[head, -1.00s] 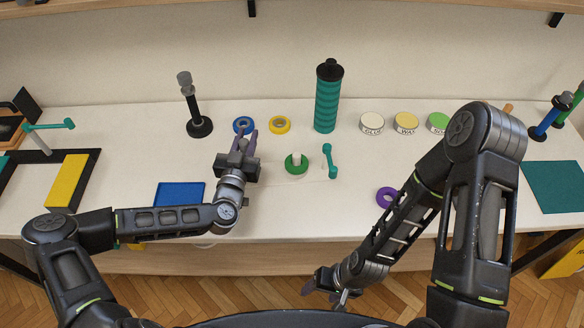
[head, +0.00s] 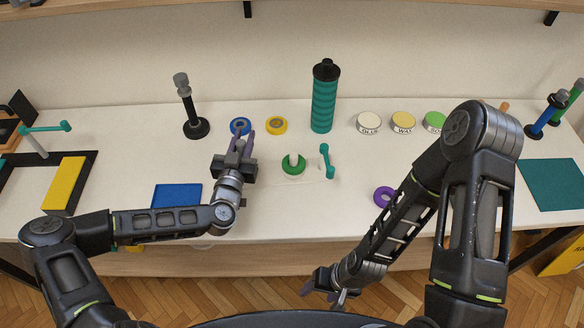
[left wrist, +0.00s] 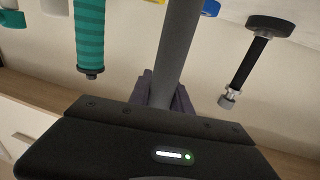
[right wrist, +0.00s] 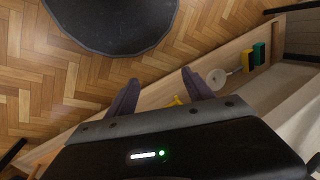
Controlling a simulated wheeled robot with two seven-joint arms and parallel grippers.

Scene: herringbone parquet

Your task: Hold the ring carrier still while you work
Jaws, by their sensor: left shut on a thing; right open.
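My left gripper (head: 244,140) is over the middle-left of the white table, shut on a grey post (left wrist: 178,50). In the left wrist view the post runs between its fingers and out of the top of the picture. I cannot tell whether this post belongs to the ring carrier; its far end is hidden. A green ring (head: 293,171) with a white piece at its centre sits right of the gripper. A blue ring (head: 240,126) and a yellow ring (head: 277,131) lie behind it. A purple ring (head: 378,197) lies right. My right gripper (head: 320,289) is open and empty, below the table's front edge.
A black stand (head: 196,128) with a grey top and a teal bottle (head: 323,105) stand at the back. Round tins (head: 369,123) are right of the bottle. A teal lever (head: 326,161) stands by the green ring. A blue tray (head: 176,195) lies at the front left.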

